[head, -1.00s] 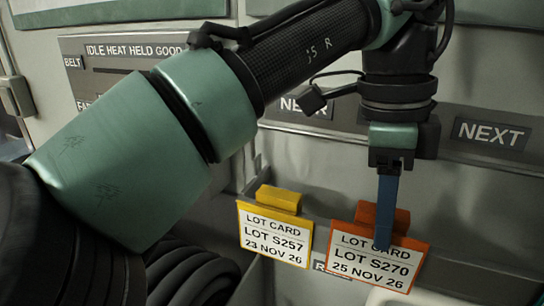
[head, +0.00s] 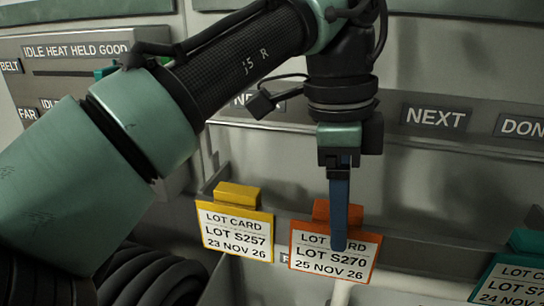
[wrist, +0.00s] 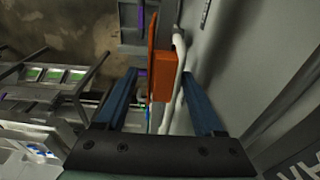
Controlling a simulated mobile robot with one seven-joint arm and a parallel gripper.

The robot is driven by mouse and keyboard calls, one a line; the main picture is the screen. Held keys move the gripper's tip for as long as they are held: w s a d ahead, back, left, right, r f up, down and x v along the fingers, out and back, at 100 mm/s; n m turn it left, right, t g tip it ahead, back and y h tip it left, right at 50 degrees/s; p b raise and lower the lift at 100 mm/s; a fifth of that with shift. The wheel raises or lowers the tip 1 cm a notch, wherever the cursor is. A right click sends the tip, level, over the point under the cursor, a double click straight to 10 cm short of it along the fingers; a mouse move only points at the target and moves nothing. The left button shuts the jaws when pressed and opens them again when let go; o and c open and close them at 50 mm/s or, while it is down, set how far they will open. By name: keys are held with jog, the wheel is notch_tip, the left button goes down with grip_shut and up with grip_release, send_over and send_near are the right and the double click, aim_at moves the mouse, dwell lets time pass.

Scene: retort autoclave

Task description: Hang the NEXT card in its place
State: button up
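An orange lot card (head: 303,262) reads LOT S270, 25 NOV 26. It hangs low at the wall in the head view, with a thick orange tab on top. My gripper (head: 339,247) points down at it, and a blue finger covers part of the print. In the wrist view the orange tab (wrist: 163,78) lies between the spread fingers of my gripper (wrist: 160,92), with gaps showing on both sides. A yellow card (head: 236,232), LOT S257, 23 NOV 26, hangs to the left. A teal card (head: 512,283), dated 24 NOV 26, is cut off at right. A NEXT label (head: 436,117) is on the wall rail above.
A partly cut-off label beginning DON (head: 522,126) is right of NEXT. Another label is mostly hidden behind my arm. A panel reading IDLE HEAT HELD GOOD (head: 75,50) is at upper left. The wall below NEXT looks clear. A pale pipe (wrist: 178,80) runs beside the orange tab.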

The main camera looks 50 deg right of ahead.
notch_tip(320, 180, up, 12)
jog(key=w+p, duration=0.1)
jog(key=shift+w+a, duration=0.15)
jog(key=shift+a, duration=0.15)
dwell(0.4)
dwell(0.3)
